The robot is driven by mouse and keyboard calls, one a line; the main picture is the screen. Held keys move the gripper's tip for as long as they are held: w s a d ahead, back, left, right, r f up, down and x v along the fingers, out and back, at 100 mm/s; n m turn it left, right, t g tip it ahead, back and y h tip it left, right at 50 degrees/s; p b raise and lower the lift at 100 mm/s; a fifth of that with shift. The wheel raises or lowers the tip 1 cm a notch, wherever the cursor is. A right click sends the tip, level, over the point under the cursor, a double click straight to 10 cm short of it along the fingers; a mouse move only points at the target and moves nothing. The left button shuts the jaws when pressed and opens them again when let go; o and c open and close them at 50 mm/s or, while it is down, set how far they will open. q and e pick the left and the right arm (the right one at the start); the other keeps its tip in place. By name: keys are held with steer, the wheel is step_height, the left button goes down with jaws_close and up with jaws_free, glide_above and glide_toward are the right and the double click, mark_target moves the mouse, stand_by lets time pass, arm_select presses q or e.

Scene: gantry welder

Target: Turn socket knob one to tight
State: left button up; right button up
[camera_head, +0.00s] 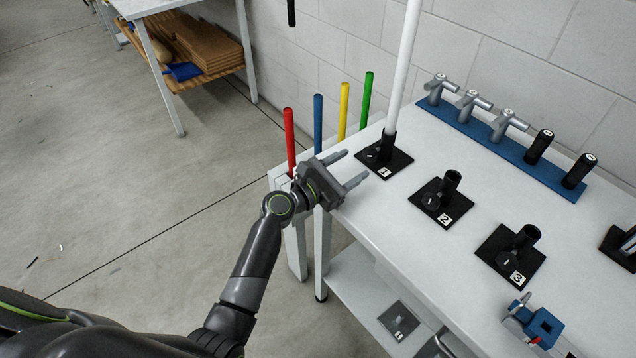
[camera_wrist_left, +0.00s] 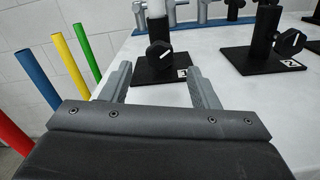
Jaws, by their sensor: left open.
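Socket one is a black stand on a square base (camera_head: 398,167) labelled 1, with a white pole (camera_head: 404,70) upright in it. Its black knob shows in the left wrist view (camera_wrist_left: 159,50), on the near side of the stand, just above the base. In the head view the knob is small and hard to make out. My left gripper (camera_head: 354,168) is open and empty at the table's left edge, with its fingers pointing towards socket one. In the left wrist view the fingers (camera_wrist_left: 157,82) are apart, with the knob beyond and between them, not touched. My right gripper is not in view.
Sockets two (camera_head: 441,201) and three (camera_head: 510,255) stand empty to the right on the white table (camera_head: 450,255). Red (camera_head: 289,140), blue (camera_head: 318,125), yellow (camera_head: 343,110) and green (camera_head: 366,98) rods stand at the table's left end. A blue rack (camera_head: 480,135) lies along the wall. A blue clamp (camera_head: 540,325) sits near the front.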

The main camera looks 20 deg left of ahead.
arm_select(q)
steer(key=v, duration=0.9)
steer(key=shift+s, duration=0.1)
